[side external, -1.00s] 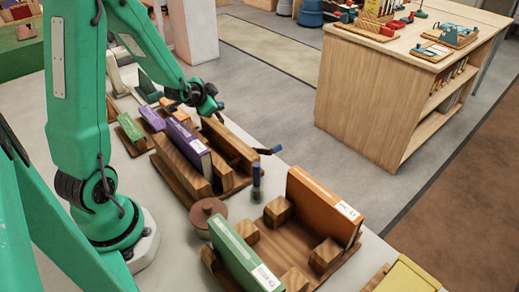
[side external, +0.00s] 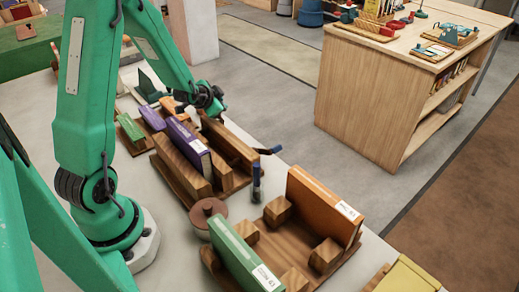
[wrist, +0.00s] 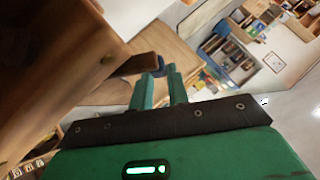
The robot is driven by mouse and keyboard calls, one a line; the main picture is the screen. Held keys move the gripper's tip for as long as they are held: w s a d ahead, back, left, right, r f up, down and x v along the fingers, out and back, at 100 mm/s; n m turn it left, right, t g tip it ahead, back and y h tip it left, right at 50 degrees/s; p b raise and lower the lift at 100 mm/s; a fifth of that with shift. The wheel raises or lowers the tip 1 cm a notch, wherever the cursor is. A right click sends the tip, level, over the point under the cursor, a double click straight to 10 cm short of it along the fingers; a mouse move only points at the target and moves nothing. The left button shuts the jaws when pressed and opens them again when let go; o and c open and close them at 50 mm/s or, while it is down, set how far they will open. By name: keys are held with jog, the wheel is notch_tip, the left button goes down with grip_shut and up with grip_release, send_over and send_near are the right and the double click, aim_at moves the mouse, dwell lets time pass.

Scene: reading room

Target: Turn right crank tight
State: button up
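A wooden book press (side external: 178,160) clamps a purple book (side external: 190,145) upright between its boards. A crank with a blue handle (side external: 269,150) sticks out from its near right side. In the wrist view, a dark crank bar (wrist: 136,65) ends in a blue knob (wrist: 156,70) beside a large wooden board (wrist: 60,55). My gripper (side external: 215,106) is at the far end of the press in the side view. In the wrist view my gripper (wrist: 160,82) has its two green fingers apart, with their tips at the blue knob. Contact with it cannot be told.
A second wooden stand (side external: 285,245) holds a green book (side external: 243,255) and an orange book (side external: 322,205) nearby. A round brown object (side external: 207,212) and a small blue upright cylinder (side external: 257,183) stand between. A wooden shelf unit (side external: 360,95) is across the floor.

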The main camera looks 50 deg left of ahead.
grip_shut()
jog(key=shift+d+r+m+t, duration=0.35)
jog(key=shift+d+m+t, duration=0.05)
jog(key=shift+m, duration=0.2)
jog(key=o, duration=0.6)
grip_release()
jog(key=shift+o, duration=0.2)
jog(key=shift+s, duration=0.1)
jog(key=shift+v, duration=3.8)
